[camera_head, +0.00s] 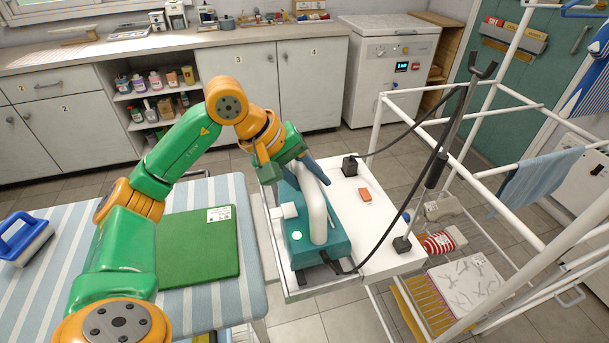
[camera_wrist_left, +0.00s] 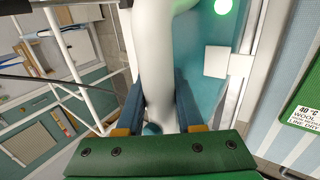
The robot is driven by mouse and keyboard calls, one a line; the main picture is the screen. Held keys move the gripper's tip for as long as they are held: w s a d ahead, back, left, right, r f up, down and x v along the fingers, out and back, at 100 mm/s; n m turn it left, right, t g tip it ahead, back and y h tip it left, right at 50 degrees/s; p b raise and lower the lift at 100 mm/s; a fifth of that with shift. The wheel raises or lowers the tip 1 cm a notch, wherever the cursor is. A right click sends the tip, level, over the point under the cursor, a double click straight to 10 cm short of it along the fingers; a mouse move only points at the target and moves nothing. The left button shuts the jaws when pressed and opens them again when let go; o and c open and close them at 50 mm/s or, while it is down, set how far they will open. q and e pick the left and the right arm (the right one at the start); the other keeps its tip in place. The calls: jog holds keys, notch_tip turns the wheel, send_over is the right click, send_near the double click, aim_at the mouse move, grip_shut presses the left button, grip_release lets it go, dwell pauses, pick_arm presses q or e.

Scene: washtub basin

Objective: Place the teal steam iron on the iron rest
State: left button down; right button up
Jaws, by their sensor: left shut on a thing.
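The teal steam iron (camera_head: 335,249) has a thick white handle (camera_head: 315,203) and sits over the left part of the white stand top. It looks level. My left gripper (camera_head: 308,168) is shut on the handle near its far end. In the left wrist view, the blue fingers of the left gripper (camera_wrist_left: 160,95) lie on both sides of the white handle (camera_wrist_left: 157,50), with the teal body (camera_wrist_left: 205,85) beside it. The metal-edged iron rest (camera_head: 297,294) shows under the iron. The iron hides most of it, so I cannot tell whether they touch. My right gripper is out of view.
A black cord runs from the iron to an upright pole (camera_head: 440,165) on the right. A small black box (camera_head: 349,165) and an orange block (camera_head: 365,195) lie on the stand top. A striped ironing board (camera_head: 190,302) with a green folded cloth (camera_head: 199,247) stands left. A white rack (camera_head: 470,175) fills the right.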

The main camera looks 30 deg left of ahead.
pick_arm(q)
notch_tip(320, 180, down, 3)
jog(key=shift+w+f, duration=0.1)
jog(key=shift+w, duration=0.05)
jog(key=c, duration=0.5)
grip_release()
jog(key=shift+c, duration=0.2)
jog(key=shift+d, duration=0.1)
jog(key=v, duration=1.2)
